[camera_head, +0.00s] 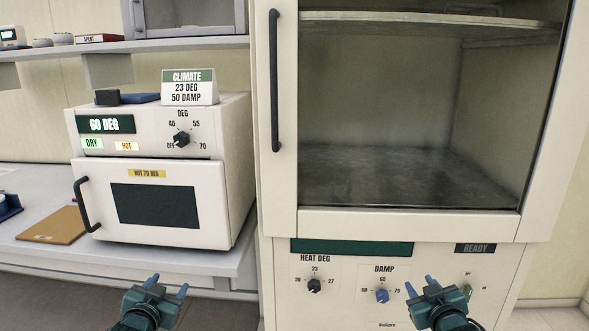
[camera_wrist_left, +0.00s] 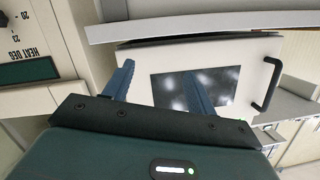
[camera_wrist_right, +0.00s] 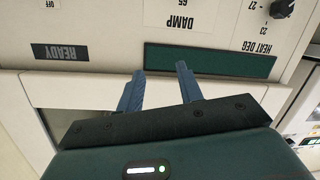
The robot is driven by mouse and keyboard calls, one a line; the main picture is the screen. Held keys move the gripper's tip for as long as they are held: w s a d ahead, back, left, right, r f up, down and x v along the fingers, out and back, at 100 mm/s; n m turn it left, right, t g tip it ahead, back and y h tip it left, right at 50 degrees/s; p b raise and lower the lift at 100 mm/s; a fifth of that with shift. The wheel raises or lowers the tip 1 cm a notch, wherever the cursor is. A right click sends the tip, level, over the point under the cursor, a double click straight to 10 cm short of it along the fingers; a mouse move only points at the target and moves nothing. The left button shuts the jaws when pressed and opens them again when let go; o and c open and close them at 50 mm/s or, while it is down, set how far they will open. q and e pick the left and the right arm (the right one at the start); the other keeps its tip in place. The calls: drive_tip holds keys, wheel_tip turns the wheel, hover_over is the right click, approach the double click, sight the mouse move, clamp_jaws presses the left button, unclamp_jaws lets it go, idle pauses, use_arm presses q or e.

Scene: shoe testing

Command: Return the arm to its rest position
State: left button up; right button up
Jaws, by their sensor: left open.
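My left gripper (camera_head: 168,285) is low in the head view, in front of the small white oven. Its blue fingers are apart with nothing between them, and they also show in the left wrist view (camera_wrist_left: 158,80) against the oven door. My right gripper (camera_head: 420,284) is low in front of the big cabinet's control panel. Its fingers are apart and empty, as the right wrist view (camera_wrist_right: 160,80) shows. Both grippers appear clear of the equipment and hold nothing.
The small oven (camera_head: 215,180) stands on the bench with its door shut and its display reading 60 DEG. A CLIMATE sign (camera_head: 190,88) stands on top. The tall cabinet (camera_head: 284,215) has a closed glass door and a handle (camera_head: 274,80). A brown board (camera_head: 52,226) lies left.

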use_arm(q)
drive_tip(key=s+d+f+g+h, duration=0.1)
drive_tip(key=s+d+f, duration=0.4)
drive_tip(key=s, duration=0.6)
drive_tip(key=s+d+f+g+h, duration=0.1)
drive_tip(key=s+d+f, duration=0.4)
drive_tip(key=s, duration=0.5)
drive_tip(key=s+d+f+g+h, duration=0.1)
drive_tip(key=s+d+f+g, duration=0.2)
drive_tip(key=s, duration=0.8)
wheel_tip(320, 180, down, 2)
drive_tip(key=shift+s+d+f+n+h, duration=0.1)
drive_tip(key=shift+s+d+n+h, duration=0.2)
drive_tip(key=shift+d, duration=0.75)
use_arm(e)
drive_tip(key=s+a+f+g+y, duration=0.1)
drive_tip(key=s+a+f, duration=0.4)
drive_tip(key=s, duration=0.5)
drive_tip(key=s+a+f+g+y, duration=0.1)
drive_tip(key=s+a+f, duration=0.4)
drive_tip(key=s, duration=0.6)
drive_tip(key=s+a+f+g+y, duration=0.1)
drive_tip(key=s+a+f+g, duration=0.2)
drive_tip(key=s, duration=0.8)
drive_tip(key=shift+s+a+f+m+y, duration=0.25)
drive_tip(key=shift+a+f+m+y, duration=0.05)
drive_tip(key=shift+a+f, duration=0.7)
use_arm(q)
drive_tip(key=shift+c, duration=0.5)
